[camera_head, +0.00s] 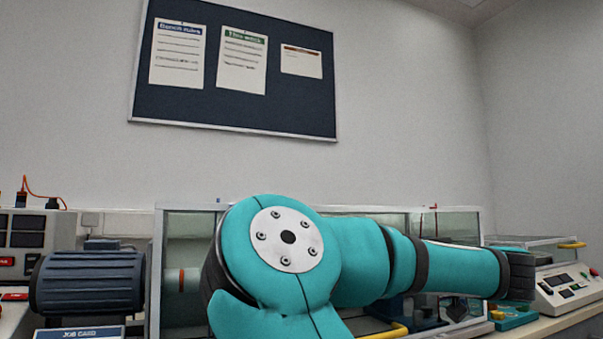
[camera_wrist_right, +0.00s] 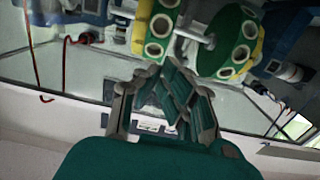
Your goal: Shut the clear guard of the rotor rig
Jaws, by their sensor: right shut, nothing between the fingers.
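The rotor rig stands behind my teal arm in the head view, with clear panels in a pale metal frame (camera_head: 188,208). The arm hides much of it, and I cannot tell how far its guard stands open. A yellow bar (camera_head: 393,332) shows low beside the arm. In the right wrist view, green rotor discs (camera_wrist_right: 234,42) with holes and yellow rims are close beyond my right gripper (camera_wrist_right: 170,75). The gripper is shut and empty, apart from the discs as far as I see. Clear panels (camera_wrist_right: 70,70) lie around it. My left gripper is out of view.
A ribbed blue motor (camera_head: 88,282) and a job card (camera_head: 80,333) are at the left. At the right are a clear-topped box with a yellow handle (camera_head: 572,244) and a control box (camera_head: 566,287). In the wrist view, a red cable (camera_wrist_right: 66,70) hangs at the left.

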